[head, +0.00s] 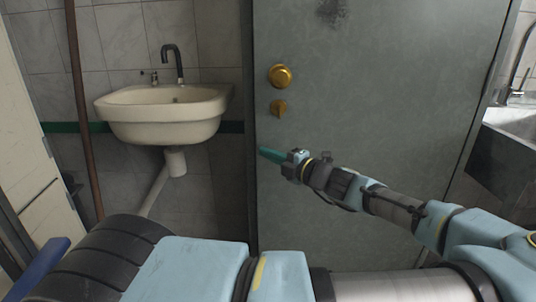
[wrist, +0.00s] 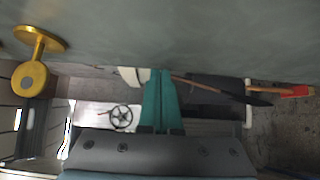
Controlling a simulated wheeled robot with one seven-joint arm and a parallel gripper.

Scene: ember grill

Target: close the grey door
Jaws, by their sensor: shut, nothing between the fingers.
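The grey door (head: 380,90) fills the middle and right of the head view. Its left edge stands beside the sink area. A round gold knob (head: 280,76) and a smaller gold latch (head: 279,107) sit near that edge. My gripper (head: 268,155), with teal fingers, is shut and empty, below the latch and in front of the door's left part. In the wrist view the teal fingers (wrist: 158,100) are together, the door face (wrist: 170,35) runs along the top, and the knob (wrist: 30,78) is at the left. I cannot tell whether the fingers touch the door.
A cream wash basin (head: 165,110) with a dark tap hangs on the tiled wall at left. A brown pole (head: 82,110) stands left of it. A metal sink (head: 510,140) is at the right edge. The wrist view shows a red-ended tool (wrist: 294,91).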

